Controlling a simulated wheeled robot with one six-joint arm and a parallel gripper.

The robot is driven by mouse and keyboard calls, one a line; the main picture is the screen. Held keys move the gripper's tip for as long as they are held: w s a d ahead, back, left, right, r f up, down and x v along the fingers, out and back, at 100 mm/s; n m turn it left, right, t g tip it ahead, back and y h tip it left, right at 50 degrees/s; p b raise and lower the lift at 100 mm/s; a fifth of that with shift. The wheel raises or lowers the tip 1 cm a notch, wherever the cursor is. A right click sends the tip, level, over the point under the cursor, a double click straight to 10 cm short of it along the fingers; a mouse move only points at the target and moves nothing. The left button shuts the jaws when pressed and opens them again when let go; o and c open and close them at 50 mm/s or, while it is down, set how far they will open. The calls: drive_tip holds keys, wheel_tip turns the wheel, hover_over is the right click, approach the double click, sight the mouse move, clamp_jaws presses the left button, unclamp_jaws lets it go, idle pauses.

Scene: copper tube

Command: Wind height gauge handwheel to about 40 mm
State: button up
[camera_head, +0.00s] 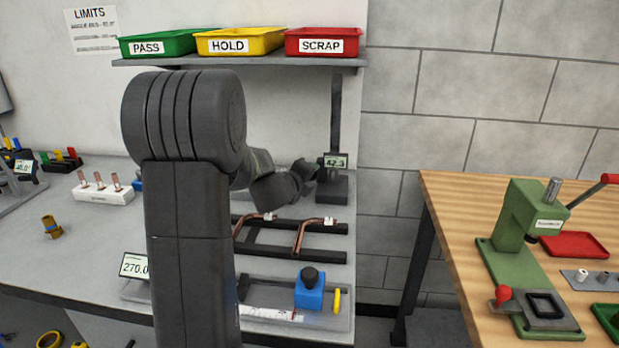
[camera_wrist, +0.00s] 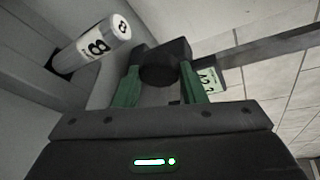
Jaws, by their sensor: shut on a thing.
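The height gauge (camera_head: 336,105) stands at the back right of the grey bench, with a tall dark column and a dark base. Its small display (camera_head: 336,161) appears to read 42.3. The display also shows, tilted and partly hidden, in the wrist view (camera_wrist: 208,80). My gripper (camera_wrist: 162,84) has its two green fingers on either side of the dark round handwheel (camera_wrist: 165,68) and is shut on it. In the head view my gripper (camera_head: 309,170) is beside the gauge, and the handwheel is hidden or too small to tell.
A rack with copper tubes (camera_head: 300,237) lies in front of the gauge. A shelf (camera_head: 240,64) with PASS, HOLD and SCRAP trays hangs above. A white cylinder marked 8 (camera_wrist: 98,46) is left of the gripper. A wooden bench (camera_head: 460,200) with a green press stands at right.

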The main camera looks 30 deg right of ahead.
drive_tip(key=shift+f+n, duration=0.1)
drive_tip(key=shift+n, duration=0.4)
drive_tip(key=shift+h, duration=0.3)
drive_tip(key=o, duration=1)
drive_tip(key=v, duration=1.4)
drive_tip(key=shift+w+d, duration=0.1)
drive_tip(key=x, duration=1.3)
drive_tip(key=shift+w+d, duration=0.15)
drive_tip(key=shift+d, duration=0.15)
